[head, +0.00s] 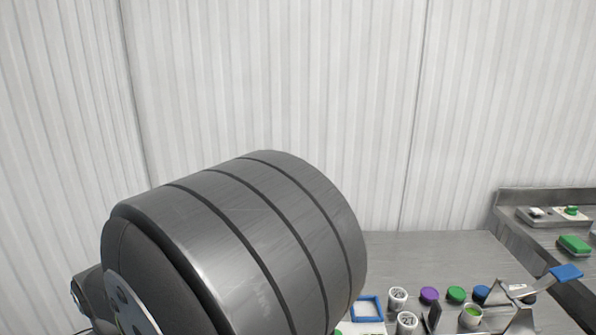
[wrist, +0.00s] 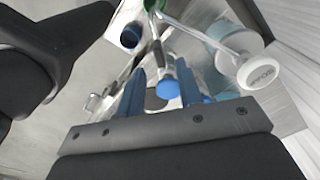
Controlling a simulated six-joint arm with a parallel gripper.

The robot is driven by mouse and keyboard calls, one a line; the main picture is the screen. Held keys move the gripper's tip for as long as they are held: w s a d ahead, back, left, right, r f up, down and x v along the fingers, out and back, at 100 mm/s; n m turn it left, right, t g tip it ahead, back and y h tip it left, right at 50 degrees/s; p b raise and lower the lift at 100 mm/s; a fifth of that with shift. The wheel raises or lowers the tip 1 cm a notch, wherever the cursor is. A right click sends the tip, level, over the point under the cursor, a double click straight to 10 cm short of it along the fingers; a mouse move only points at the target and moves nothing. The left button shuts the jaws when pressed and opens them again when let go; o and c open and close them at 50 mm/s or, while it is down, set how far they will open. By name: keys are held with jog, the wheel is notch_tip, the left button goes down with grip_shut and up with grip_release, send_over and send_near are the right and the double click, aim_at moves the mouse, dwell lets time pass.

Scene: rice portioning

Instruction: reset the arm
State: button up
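My gripper (wrist: 163,76) shows in the wrist view as two blue fingers on a dark bar. The fingers are apart, and I see nothing clamped between them. A blue round-ended thing (wrist: 169,89) shows between and beyond the fingers; I cannot tell whether either finger touches it. In the head view, a large grey cylindrical part of my arm (head: 250,240) fills the lower left and middle, and I cannot make out my gripper there.
In the head view, white cups (head: 398,297), a purple lid (head: 429,294), a green lid (head: 456,294) and a blue-rimmed tray (head: 366,297) stand on the steel table (head: 440,255). A white-lidded container (wrist: 258,72) shows in the wrist view.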

notch_tip(320, 180, down, 6)
jog(key=shift+r, duration=0.25)
jog(key=shift+s+d+r+n, duration=0.1)
jog(key=shift+d+r+n, duration=0.05)
jog(key=shift+n, duration=0.25)
jog(key=shift+s+d+n, duration=0.2)
jog(key=shift+d+n, duration=0.2)
jog(key=shift+n, duration=0.5)
jog(key=shift+o, duration=0.2)
